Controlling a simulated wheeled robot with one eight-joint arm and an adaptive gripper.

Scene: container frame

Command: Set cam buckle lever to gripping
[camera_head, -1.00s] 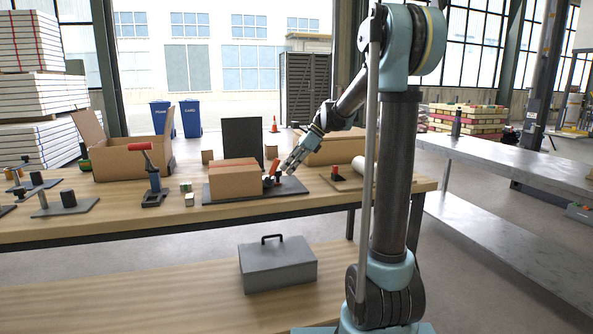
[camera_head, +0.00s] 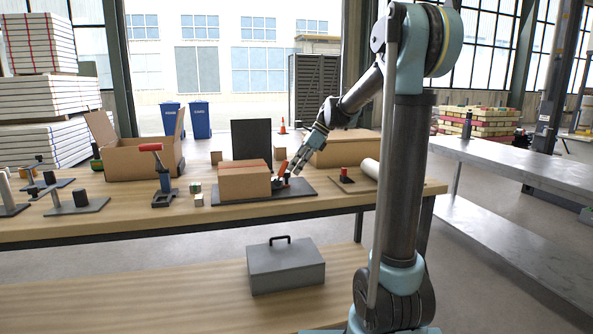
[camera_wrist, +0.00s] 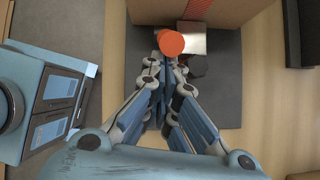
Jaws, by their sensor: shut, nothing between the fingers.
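The cam buckle lever (camera_head: 283,168) is an orange-red bar standing tilted up beside the right side of a cardboard box (camera_head: 243,183) on a dark base plate (camera_head: 308,187). In the wrist view the lever shows as a round orange end (camera_wrist: 171,43) just beyond my fingertips. A metal plate (camera_wrist: 206,39) and an orange strap (camera_wrist: 197,10) on the box lie beside it. My gripper (camera_head: 291,174) is shut and empty, right at the lever's right side. In the wrist view the gripper (camera_wrist: 166,65) points at the lever's end; I cannot tell whether they touch.
A small plate with a red knob (camera_head: 345,176) and a white roll (camera_head: 370,168) are to the right. A grey toolbox (camera_head: 286,266) sits on the lower shelf.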

